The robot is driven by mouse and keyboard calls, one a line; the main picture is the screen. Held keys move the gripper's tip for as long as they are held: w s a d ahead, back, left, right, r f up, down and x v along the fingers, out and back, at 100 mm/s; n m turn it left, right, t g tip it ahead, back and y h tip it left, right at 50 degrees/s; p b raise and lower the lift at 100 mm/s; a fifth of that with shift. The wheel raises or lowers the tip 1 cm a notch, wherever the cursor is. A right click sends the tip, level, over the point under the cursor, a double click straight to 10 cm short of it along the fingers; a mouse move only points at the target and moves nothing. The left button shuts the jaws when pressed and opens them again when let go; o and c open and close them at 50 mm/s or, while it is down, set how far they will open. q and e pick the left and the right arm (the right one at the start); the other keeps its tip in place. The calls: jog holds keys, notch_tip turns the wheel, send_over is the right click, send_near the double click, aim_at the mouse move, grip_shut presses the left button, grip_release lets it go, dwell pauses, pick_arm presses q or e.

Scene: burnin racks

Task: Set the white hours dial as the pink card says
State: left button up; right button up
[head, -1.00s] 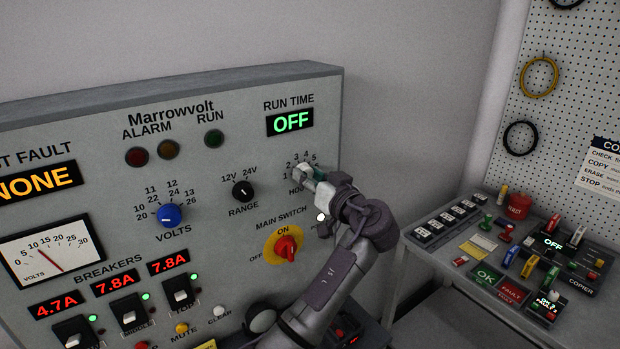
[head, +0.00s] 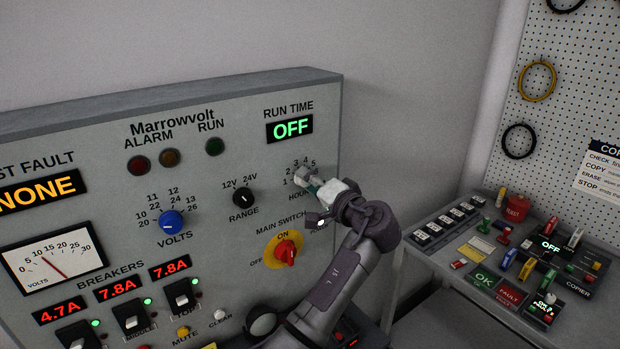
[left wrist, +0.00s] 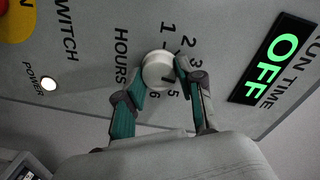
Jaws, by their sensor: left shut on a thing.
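The white hours dial (head: 304,171) is on the grey panel below the run time display, with numbers around it. My left gripper (head: 311,180) is at the dial. In the left wrist view, the left gripper's (left wrist: 160,77) two teal-and-grey fingers are shut on opposite sides of the round white dial (left wrist: 157,66). A dark mark shows on the lower right of the dial's face, but I cannot tell exactly which number it points to. A finger hides part of the scale near 4. I cannot make out a pink card. My right gripper is not in view.
The run time display (head: 290,128) reads OFF. The red main switch (head: 287,251) on its yellow plate and the black range knob (head: 243,198) sit close by. A side bench (head: 440,262) with copier switches and loose small parts stands at the right.

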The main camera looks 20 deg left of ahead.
pick_arm(q)
jog(key=shift+r+m+p, duration=0.1)
jog(key=shift+m+p, duration=0.3)
jog(key=shift+m, duration=0.5)
jog(key=o, duration=1.1)
jog(key=shift+w, duration=0.1)
jog(key=shift+o, duration=0.2)
